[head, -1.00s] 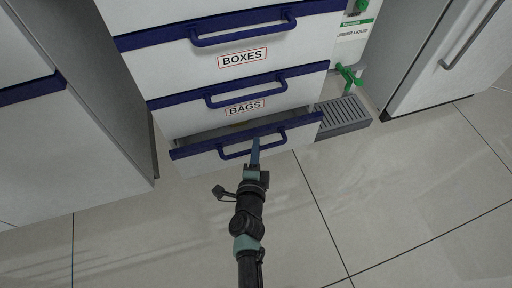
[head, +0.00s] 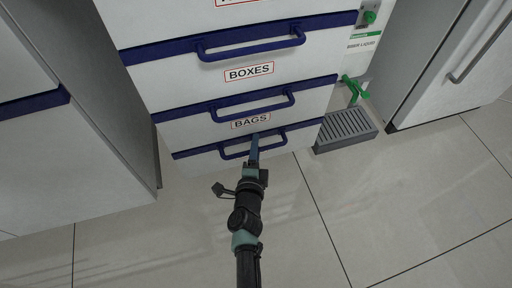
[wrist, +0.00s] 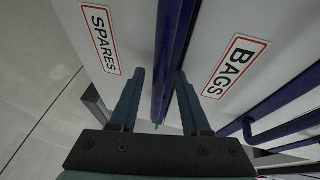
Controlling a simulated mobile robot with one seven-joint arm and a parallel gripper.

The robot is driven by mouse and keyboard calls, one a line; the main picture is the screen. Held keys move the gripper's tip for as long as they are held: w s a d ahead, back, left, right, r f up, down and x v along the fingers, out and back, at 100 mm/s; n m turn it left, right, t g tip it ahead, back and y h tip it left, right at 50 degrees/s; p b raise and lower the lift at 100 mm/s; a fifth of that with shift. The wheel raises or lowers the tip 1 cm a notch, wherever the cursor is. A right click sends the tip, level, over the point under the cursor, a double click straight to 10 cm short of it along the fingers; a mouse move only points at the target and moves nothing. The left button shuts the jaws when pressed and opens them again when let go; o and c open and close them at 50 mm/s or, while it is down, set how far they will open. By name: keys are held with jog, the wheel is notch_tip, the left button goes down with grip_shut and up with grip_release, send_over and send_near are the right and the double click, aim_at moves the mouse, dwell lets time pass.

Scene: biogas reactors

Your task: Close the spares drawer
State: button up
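The spares drawer (head: 200,165) is the bottom drawer of the white cabinet, with a blue top edge and blue handle (head: 228,155). Its front looks flush or nearly flush under the bags drawer in the head view; a small gap cannot be ruled out. Its SPARES label (wrist: 101,38) shows in the wrist view. My gripper (head: 254,142) is at the drawer's front, by the handle. In the wrist view my gripper (wrist: 160,75) has its fingers apart, with a blue bar (wrist: 175,50) at the gap between them. Whether the fingers touch it is unclear.
Above are the bags drawer (head: 200,127) and boxes drawer (head: 185,80). A grey floor grate (head: 345,128) and a green tap (head: 354,88) are to the right. A white cabinet (head: 70,160) stands left. The tiled floor in front is clear.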

jog(key=p+v, duration=0.5)
jog(key=v, duration=0.8)
jog(key=shift+p, duration=0.3)
